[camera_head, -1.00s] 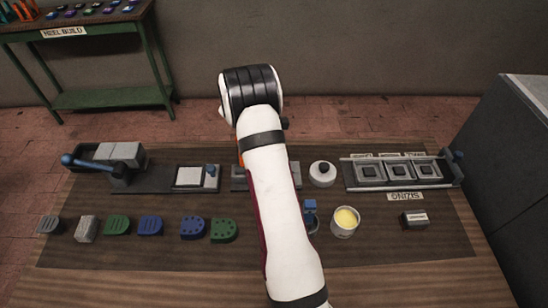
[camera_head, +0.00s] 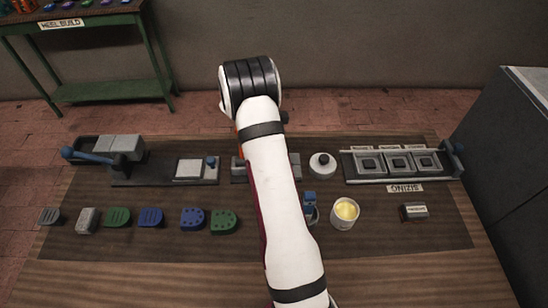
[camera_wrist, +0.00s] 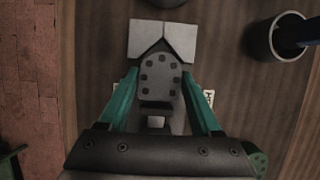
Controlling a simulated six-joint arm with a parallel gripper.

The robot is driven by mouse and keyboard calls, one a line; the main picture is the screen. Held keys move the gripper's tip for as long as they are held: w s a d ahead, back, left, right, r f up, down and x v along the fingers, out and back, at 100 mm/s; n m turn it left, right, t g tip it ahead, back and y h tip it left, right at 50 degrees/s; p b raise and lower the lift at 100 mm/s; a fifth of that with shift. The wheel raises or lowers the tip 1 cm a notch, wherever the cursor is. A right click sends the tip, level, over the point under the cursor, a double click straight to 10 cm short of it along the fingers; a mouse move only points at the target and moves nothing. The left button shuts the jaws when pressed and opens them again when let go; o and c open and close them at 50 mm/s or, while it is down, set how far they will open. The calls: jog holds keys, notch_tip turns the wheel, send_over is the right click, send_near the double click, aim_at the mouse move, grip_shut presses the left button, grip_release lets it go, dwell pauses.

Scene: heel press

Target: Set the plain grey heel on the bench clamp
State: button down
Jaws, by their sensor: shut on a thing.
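The held grey heel (camera_wrist: 160,78) shows in the wrist view, rounded, with several dark holes in its face. My gripper (camera_wrist: 157,84) has its teal fingers on both sides of it and is shut on it. The heel lies against or over the notch of a pale V-shaped block (camera_wrist: 148,35), which seems to be part of the bench clamp. In the head view the clamp (camera_head: 294,166) is mostly behind my white arm, with only its ends showing. The arm hides the gripper and heel there. I cannot tell whether the heel touches the clamp.
Several heels and blocks stand in the front-left row, including a green holed one (camera_head: 223,222). A cup with a blue-handled tool (camera_head: 310,212), a pot of yellow stuff (camera_head: 345,213) and a white round container (camera_head: 322,166) stand close right. A sizing rack (camera_head: 402,166) is further right.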

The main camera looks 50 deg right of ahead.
jog(key=shift+f, duration=0.4)
grip_release()
jog(key=v, duration=1.6)
jog(key=shift+f, duration=0.1)
jog(key=s+a+r+m+t+y, duration=0.1)
jog(key=s+a+r+m, duration=0.15)
jog(key=a, duration=0.35)
jog(key=s+a+r+m+y, duration=0.1)
jog(key=s+a+r+m, duration=0.1)
jog(key=s+a+r, duration=0.3)
jog(key=s+a+f+m+t+y, duration=0.2)
jog(key=s+a+m, duration=0.8)
jog(key=s+a, duration=0.7)
jog(key=shift+a+y, duration=0.2)
jog(key=shift+y, duration=0.3)
